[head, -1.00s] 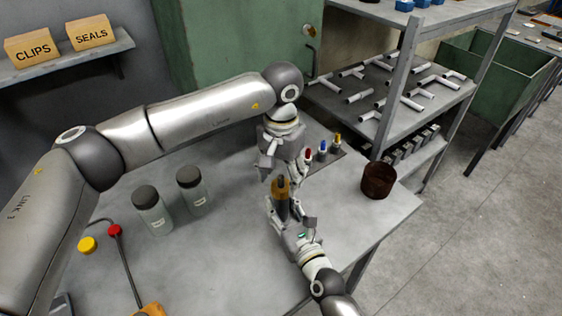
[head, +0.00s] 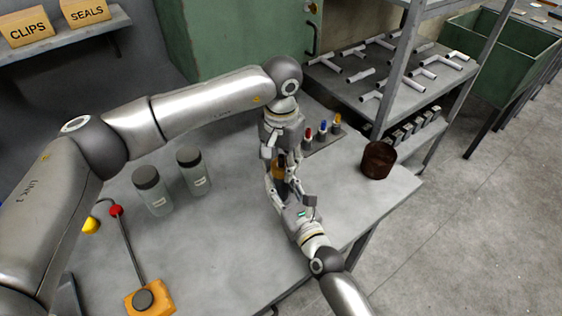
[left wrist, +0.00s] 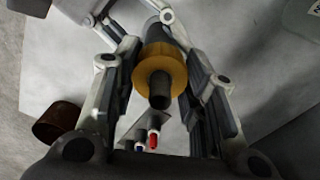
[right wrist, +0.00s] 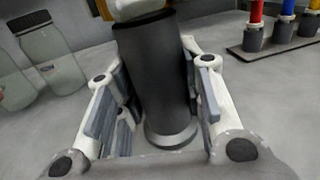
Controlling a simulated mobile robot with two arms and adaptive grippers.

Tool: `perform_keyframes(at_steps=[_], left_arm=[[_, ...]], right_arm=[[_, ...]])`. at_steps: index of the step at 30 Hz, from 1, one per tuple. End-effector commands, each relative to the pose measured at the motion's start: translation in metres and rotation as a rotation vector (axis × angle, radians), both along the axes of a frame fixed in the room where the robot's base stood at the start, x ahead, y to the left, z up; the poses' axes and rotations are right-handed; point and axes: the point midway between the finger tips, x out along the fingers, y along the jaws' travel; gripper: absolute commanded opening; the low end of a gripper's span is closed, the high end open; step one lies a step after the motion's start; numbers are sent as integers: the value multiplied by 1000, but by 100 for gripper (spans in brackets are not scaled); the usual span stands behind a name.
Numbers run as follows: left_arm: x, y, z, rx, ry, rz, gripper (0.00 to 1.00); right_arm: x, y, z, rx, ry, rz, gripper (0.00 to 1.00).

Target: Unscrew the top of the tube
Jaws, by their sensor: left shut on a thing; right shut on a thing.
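The tube (head: 281,188) stands upright on the table, with a dark grey body and an orange top. In the left wrist view the orange top (left wrist: 166,62) has a dark knob (left wrist: 159,92) on its end. My left gripper (head: 280,160) comes down from above and is shut on the orange top. My right gripper (head: 284,181) is lower, shut on the dark body, which fills the middle of the right wrist view (right wrist: 153,75). The fingers hide parts of the tube in the head view.
Small red (head: 322,128), blue (head: 308,134) and yellow tubes stand on a dark mat behind. A rusty brown cup (head: 379,161) stands at the right.

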Motion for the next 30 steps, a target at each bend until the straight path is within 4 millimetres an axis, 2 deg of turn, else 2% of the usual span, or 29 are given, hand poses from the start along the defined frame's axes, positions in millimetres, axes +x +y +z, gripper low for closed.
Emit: perform_keyframes(at_steps=[4, 7, 30], left_arm=[[0, 0, 0, 0, -1, 72, 11], [0, 0, 0, 0, -1, 215, 11], [0, 0, 1, 0, -1, 1644, 11]], right_arm=[[0, 0, -1, 0, 1, 0, 0], [0, 0, -1, 0, 1, 0, 0], [0, 0, -1, -1, 2, 0, 0]])
